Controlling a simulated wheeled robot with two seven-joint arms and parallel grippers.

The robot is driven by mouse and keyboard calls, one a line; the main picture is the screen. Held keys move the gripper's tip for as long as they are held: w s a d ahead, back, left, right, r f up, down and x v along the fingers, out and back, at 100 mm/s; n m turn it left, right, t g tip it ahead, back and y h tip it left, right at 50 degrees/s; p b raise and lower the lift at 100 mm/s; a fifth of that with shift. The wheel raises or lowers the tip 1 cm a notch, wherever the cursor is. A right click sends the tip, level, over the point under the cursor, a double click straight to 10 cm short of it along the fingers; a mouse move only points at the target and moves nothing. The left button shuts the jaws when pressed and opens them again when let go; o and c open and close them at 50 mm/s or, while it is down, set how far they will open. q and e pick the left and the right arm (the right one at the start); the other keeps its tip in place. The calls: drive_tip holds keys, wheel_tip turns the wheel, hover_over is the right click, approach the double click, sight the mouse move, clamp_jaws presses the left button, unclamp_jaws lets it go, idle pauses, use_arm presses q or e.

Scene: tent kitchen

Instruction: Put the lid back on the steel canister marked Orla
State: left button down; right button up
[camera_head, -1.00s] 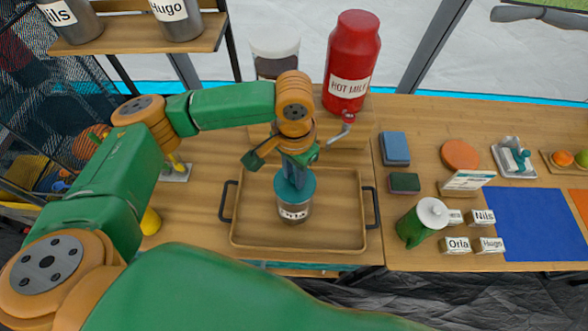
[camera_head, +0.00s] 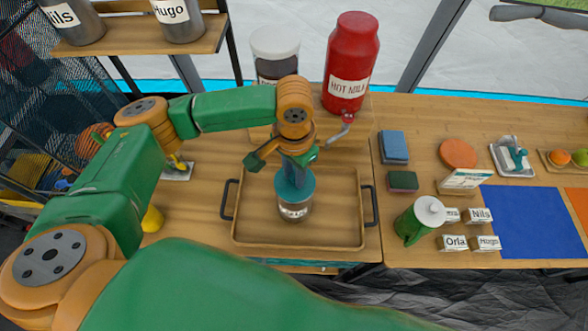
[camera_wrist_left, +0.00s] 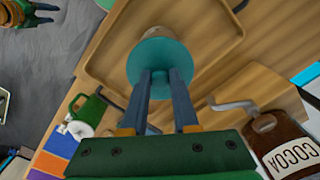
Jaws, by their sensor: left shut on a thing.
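The steel canister (camera_head: 295,211) stands upright in the wooden tray (camera_head: 345,236). Its white label faces me, but the name is too small to read surely now. A round teal lid (camera_head: 294,187) covers the canister's mouth from above and looks level. I cannot tell whether it is fully seated. My left gripper (camera_head: 295,173) points down over the canister and is shut on the lid's top. In the left wrist view, its two blue fingers (camera_wrist_left: 165,80) meet the teal lid (camera_wrist_left: 163,62). The lid hides most of the canister there.
A red hot milk dispenser (camera_head: 350,62) and a cocoa dispenser (camera_head: 275,55) stand behind the tray. A green pot (camera_head: 420,220) and small name cards (camera_head: 454,242) are to the right. Canisters (camera_head: 178,18) sit on the upper-left shelf (camera_head: 130,34). Bare tray surrounds the canister.

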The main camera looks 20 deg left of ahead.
idle(0.3)
use_arm(q)
drive_tip(key=shift+c, duration=0.6)
unclamp_jaws()
wheel_tip(320, 180, up, 3)
drive_tip(key=p, duration=0.3)
drive_tip(key=shift+p, duration=0.35)
drive_tip(key=shift+r, duration=2)
clamp_jaws()
